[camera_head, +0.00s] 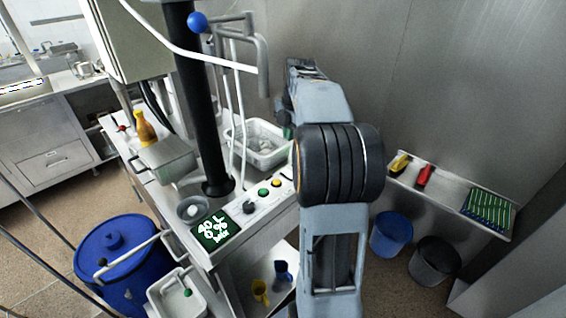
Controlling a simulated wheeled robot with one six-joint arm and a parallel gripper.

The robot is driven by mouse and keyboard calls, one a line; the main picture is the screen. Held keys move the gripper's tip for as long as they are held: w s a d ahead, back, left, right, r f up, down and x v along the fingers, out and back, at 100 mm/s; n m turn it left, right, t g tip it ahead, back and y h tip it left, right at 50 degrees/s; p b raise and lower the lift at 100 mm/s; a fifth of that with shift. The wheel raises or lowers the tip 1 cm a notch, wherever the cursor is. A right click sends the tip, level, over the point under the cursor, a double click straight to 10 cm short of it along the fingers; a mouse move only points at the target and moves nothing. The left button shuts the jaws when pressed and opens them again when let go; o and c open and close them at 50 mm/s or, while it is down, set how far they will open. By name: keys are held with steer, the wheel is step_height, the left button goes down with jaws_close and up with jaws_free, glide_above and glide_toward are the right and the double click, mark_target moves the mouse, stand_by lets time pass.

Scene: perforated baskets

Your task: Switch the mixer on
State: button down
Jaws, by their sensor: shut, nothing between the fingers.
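The mixer's control panel (240,222) is on the front edge of a steel bench in the head camera view. It has a lit green-on-black display (216,230) with white writing, a dark knob (249,207), a green button (263,193) and a yellow button (276,183). A thick black vertical shaft (205,110) comes down behind the panel, beside a small round metal bowl (193,209). My grey arm with its black joint stands just right of the panel and hides the panel's right end. My gripper is not visible.
A blue lidded drum (118,265) stands at the lower left. A white basket (258,145) sits behind the panel. A blue-balled lever (197,22) hangs above. A wall shelf (450,195) with coloured tools and blue and black bins (391,234) are at right.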

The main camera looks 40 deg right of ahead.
mark_target(286, 171)
steer(key=shift+d, duration=0.25)
steer(key=shift+d, duration=0.1)
steer(key=f, duration=0.4)
steer(key=w+f+p, duration=0.1)
steer(key=f, duration=0.4)
steer(key=w+f, duration=0.1)
steer(key=f, duration=0.4)
steer(key=shift+a+p, duration=0.2)
steer(key=shift+p, duration=0.15)
